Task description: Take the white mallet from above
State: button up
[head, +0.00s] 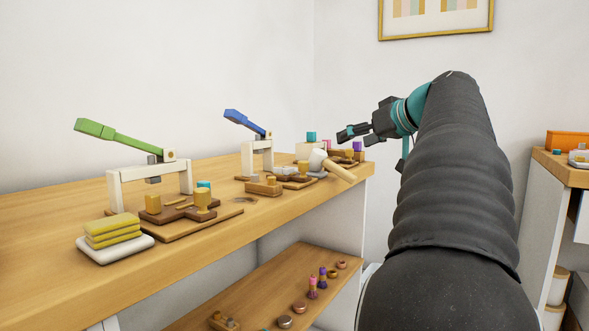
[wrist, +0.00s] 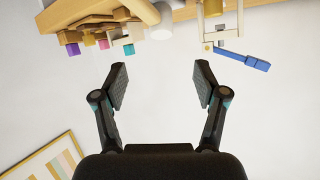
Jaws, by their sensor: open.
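The white mallet lies on the wooden bench top near its right end. In the head view its white head (head: 317,160) faces left and its pale wooden handle (head: 339,171) points right, toward the front edge. In the wrist view the white head (wrist: 162,25) shows at the top middle, with part of the handle above it. My gripper (head: 345,134) is open and empty, above and beyond the mallet and apart from it. In the wrist view my gripper's two fingers (wrist: 161,72) stand wide apart with only wall between them.
A press with a blue lever (head: 245,122) stands left of the mallet, and a green-levered press (head: 125,138) further left. Small coloured stamps (head: 357,147) stand behind the mallet. Yellow sponges (head: 112,228) lie on the near bench. A lower shelf (head: 262,285) holds several small items.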

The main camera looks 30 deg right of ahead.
aim_at(321, 153)
jog(key=x, duration=0.8)
jog(key=shift+w+a, duration=0.4)
jog(key=shift+w+d+f, duration=0.2)
jog(key=shift+w+f, duration=0.1)
jog(key=shift+w, duration=0.45)
jog(key=shift+w+d+f, duration=0.2)
jog(key=shift+w+f, duration=0.15)
jog(key=shift+w, duration=0.4)
jog(key=shift+w+d+f, duration=0.2)
jog(key=shift+w+f, duration=0.1)
jog(key=shift+w, duration=0.45)
jog(key=shift+a, duration=0.15)
jog(key=shift+w, duration=0.1)
jog(key=shift+c, duration=1.4)
jog(key=shift+a, duration=0.1)
grip_shut()
